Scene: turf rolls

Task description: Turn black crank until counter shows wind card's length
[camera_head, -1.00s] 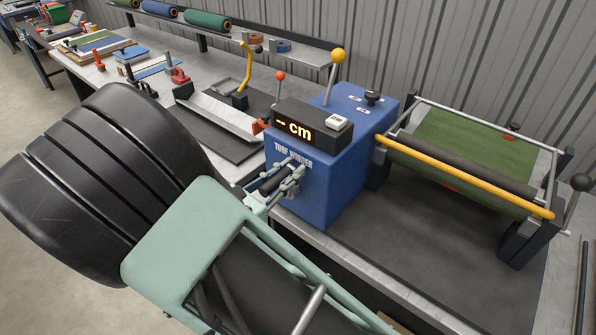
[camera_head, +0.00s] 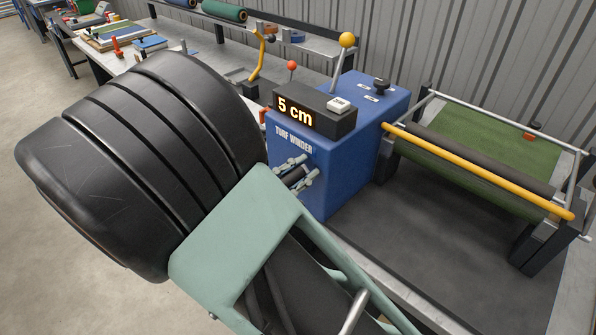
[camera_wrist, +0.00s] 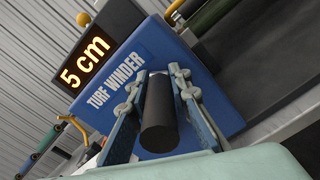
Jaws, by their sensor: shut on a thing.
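The blue turf winder (camera_head: 352,140) stands on the bench, and its counter (camera_head: 297,111) reads "5 cm". The counter (camera_wrist: 85,62) shows the same reading in the wrist view. My gripper (camera_head: 292,174) is at the winder's front face, shut on the black crank handle (camera_wrist: 159,115). In the wrist view my gripper's fingers (camera_wrist: 158,100) stand on both sides of the black handle. The rest of the crank is hidden behind the handle and fingers. I cannot make out a wind card.
Right of the winder is a frame with green turf (camera_head: 485,150) and a yellow bar (camera_head: 470,168). A yellow-knobbed lever (camera_head: 346,40) rises from the winder. The dark mat (camera_head: 400,250) in front of the frame is clear.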

